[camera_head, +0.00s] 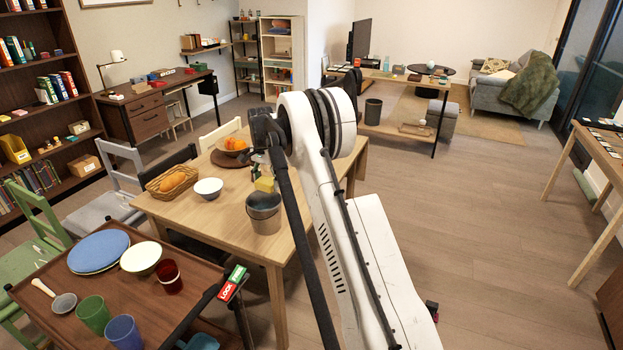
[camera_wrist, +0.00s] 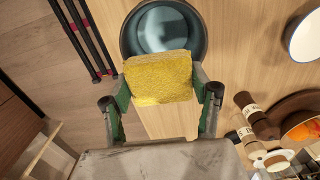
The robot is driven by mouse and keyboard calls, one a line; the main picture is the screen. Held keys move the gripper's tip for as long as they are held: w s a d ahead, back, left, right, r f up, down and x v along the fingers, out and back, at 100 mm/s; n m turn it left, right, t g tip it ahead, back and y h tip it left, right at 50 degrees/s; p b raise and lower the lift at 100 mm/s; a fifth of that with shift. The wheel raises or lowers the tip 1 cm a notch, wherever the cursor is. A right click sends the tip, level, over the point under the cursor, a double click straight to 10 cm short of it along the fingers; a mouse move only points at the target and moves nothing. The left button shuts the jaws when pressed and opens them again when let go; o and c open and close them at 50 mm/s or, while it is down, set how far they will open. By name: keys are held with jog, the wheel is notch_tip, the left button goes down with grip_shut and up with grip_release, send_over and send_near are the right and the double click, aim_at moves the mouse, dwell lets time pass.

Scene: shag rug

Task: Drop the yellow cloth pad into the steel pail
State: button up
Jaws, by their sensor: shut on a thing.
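The yellow cloth pad (camera_head: 265,184) is pinched between the two green-sided fingers of my gripper (camera_wrist: 160,92). In the wrist view the pad (camera_wrist: 158,78) is a speckled yellow block, spanning the gap between the fingertips. The steel pail (camera_head: 264,218) stands upright on the wooden table in the head view, with the pad just above its rim. In the wrist view the pail (camera_wrist: 128,38) is a round dark opening beyond the pad, and the pad covers part of its near rim. The part of the pail's inside that shows holds no visible object.
On the wooden table (camera_head: 225,220), a white bowl (camera_head: 208,189) and a wicker basket (camera_head: 152,184) stand left of the pail. A bowl of orange fruit (camera_head: 231,151) sits behind. A brown trolley (camera_head: 155,309) is in front.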

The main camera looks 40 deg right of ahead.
jog(key=o, duration=1.4)
jog(key=shift+r, duration=0.1)
notch_tip(320, 180, up, 12)
jog(key=shift+f, duration=0.1)
